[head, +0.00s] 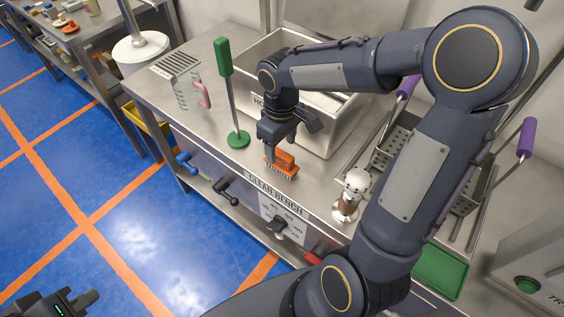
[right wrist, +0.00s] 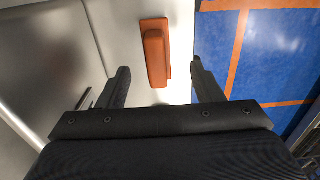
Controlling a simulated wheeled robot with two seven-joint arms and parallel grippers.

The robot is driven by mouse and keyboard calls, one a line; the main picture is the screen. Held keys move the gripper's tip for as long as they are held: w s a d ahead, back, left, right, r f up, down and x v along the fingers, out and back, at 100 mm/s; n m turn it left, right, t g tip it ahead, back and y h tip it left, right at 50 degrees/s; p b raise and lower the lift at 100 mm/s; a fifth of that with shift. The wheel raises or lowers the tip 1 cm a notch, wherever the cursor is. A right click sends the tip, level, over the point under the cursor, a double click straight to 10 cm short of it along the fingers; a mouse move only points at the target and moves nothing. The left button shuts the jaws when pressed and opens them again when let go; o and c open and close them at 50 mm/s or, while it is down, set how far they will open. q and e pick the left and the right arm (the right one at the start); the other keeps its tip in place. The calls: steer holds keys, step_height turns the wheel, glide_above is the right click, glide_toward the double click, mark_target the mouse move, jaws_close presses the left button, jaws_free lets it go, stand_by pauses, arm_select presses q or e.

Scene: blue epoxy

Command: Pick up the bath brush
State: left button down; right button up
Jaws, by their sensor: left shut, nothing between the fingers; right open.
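The bath brush appears to be the orange brush (head: 283,163) with pale bristles, near the front edge of the steel bench. It also shows in the right wrist view as an orange block (right wrist: 156,57) beyond and between the fingers. My right gripper (head: 280,146) is open and points down just above the brush, hiding part of it in the head view. The right gripper's fingers (right wrist: 158,78) hold nothing. My left gripper (head: 84,300) is shut and empty over the blue floor at the lower left, far from the bench.
A green-handled tool with a round green base (head: 237,139) stands left of the brush. A steel sink (head: 325,140) lies behind. A pink-handled item (head: 203,95) lies further left.

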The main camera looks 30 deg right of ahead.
mark_target(281, 162)
steer(key=f, duration=0.7)
steer(key=shift+w+d+f, duration=0.15)
steer(key=shift+w+f, duration=0.05)
steer(key=shift+f, duration=0.15)
steer(key=c, duration=1.1)
